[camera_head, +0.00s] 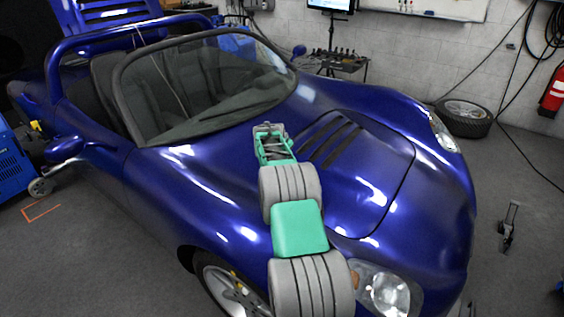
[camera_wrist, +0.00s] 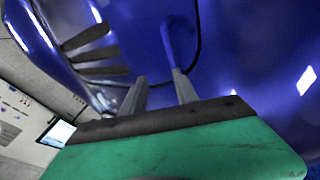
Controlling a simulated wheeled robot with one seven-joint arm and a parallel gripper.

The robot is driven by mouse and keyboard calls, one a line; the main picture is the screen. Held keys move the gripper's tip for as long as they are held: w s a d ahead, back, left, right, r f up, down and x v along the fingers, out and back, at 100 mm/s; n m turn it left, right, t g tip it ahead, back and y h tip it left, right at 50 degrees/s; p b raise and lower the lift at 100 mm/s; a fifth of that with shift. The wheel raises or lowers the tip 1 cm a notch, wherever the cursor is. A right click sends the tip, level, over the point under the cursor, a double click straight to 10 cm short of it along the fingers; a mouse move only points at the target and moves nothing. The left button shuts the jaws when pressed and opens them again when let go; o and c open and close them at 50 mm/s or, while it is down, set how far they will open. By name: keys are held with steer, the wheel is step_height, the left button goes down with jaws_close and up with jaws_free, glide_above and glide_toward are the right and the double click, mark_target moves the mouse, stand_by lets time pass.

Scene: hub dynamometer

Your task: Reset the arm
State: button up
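My arm, grey and teal, reaches forward over the front of a blue open-top sports car (camera_head: 210,190). My gripper (camera_head: 268,128) is at the far end of the arm, over the hood near the base of the windshield. In the wrist view, the two grey fingers of my gripper (camera_wrist: 160,82) stand apart with nothing held between them. Shiny blue bodywork (camera_wrist: 240,50) with dark vent slots fills most of that view beyond the fingers. The gap between fingertips and bodywork is hard to tell.
A loose wheel (camera_head: 466,117) lies on the floor by the back wall. A red fire extinguisher (camera_head: 552,92) hangs at right. A small jack-like tool (camera_head: 510,226) stands on the clear floor at right. A blue machine (camera_head: 12,165) is at left, and a monitor (camera_head: 330,5) is behind.

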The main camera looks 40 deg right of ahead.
steer(key=s+a+r+y+p, duration=0.1)
steer(key=s+a+r+p, duration=0.1)
steer(key=s+a+r, duration=0.35)
steer(key=s+a+r+m+y+p, duration=0.1)
steer(key=s+a+r+p, duration=0.1)
steer(key=a+r, duration=0.65)
steer(key=s+a+r+y+p, duration=0.1)
steer(key=s+a+r+p, duration=0.2)
steer(key=a, duration=0.8)
steer(key=s+a+p, duration=0.1)
steer(key=s+a, duration=0.4)
steer(key=s, duration=0.3)
steer(key=s+a+m+g+y+p, duration=0.1)
steer(key=s+a, duration=0.4)
steer(key=s, duration=0.3)
steer(key=s+a+y+p, duration=0.1)
steer(key=s+a, duration=0.4)
steer(key=s, duration=0.4)
steer(key=shift+r+g+p, duration=0.35)
steer(key=shift+r+g, duration=0.05)
steer(key=shift+r, duration=0.05)
steer(key=shift+s, duration=0.1)
